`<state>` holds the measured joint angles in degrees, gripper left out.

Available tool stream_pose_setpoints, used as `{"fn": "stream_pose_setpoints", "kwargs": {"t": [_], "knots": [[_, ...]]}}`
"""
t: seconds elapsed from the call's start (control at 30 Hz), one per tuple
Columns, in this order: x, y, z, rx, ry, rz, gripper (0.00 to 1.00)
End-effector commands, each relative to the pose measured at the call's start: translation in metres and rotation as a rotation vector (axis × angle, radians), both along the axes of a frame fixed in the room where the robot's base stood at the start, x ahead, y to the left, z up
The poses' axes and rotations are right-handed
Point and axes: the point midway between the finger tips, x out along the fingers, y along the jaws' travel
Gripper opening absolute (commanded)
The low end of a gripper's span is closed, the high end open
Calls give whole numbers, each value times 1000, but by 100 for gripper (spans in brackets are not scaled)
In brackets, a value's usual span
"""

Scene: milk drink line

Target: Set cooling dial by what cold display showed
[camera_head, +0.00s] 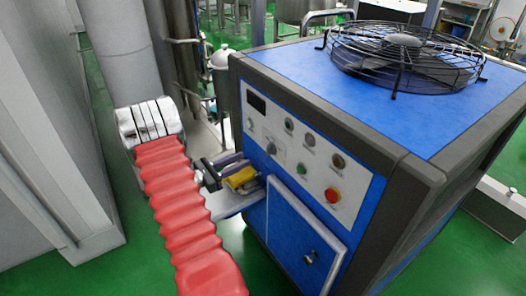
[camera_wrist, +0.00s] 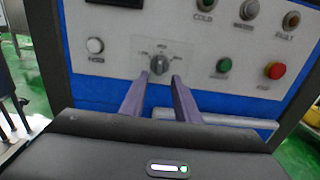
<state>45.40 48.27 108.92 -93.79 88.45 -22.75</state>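The cooling dial is a grey rotary knob (camera_wrist: 159,65) on the white control panel (camera_wrist: 120,52) of the blue chiller. It shows small in the head view (camera_head: 271,149). Its surrounding labels are too blurred to read surely. My gripper (camera_wrist: 161,78) is in front of the panel, its two purple fingers apart, tips just below and either side of the knob in the wrist view. Nothing is between the fingers; contact with the knob cannot be told. The dark display (camera_head: 256,102) at the panel's upper left shows no readable text; only its lower edge shows in the wrist view.
The panel also has a red button (camera_wrist: 275,71), a green button (camera_wrist: 224,65), a white button (camera_wrist: 95,45) and several lamps. A blue door (camera_head: 300,240) with a handle lies below. A caged fan (camera_head: 405,52) tops the chiller. A grey cabinet (camera_head: 45,120) stands left.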

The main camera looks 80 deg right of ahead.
Motion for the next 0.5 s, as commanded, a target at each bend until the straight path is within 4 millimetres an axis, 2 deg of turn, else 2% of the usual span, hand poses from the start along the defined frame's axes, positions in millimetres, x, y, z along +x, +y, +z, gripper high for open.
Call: {"fn": "stream_pose_setpoints", "kwargs": {"t": [0.5], "knots": [[-55, -60, 0, 0, 0, -4, 29]]}}
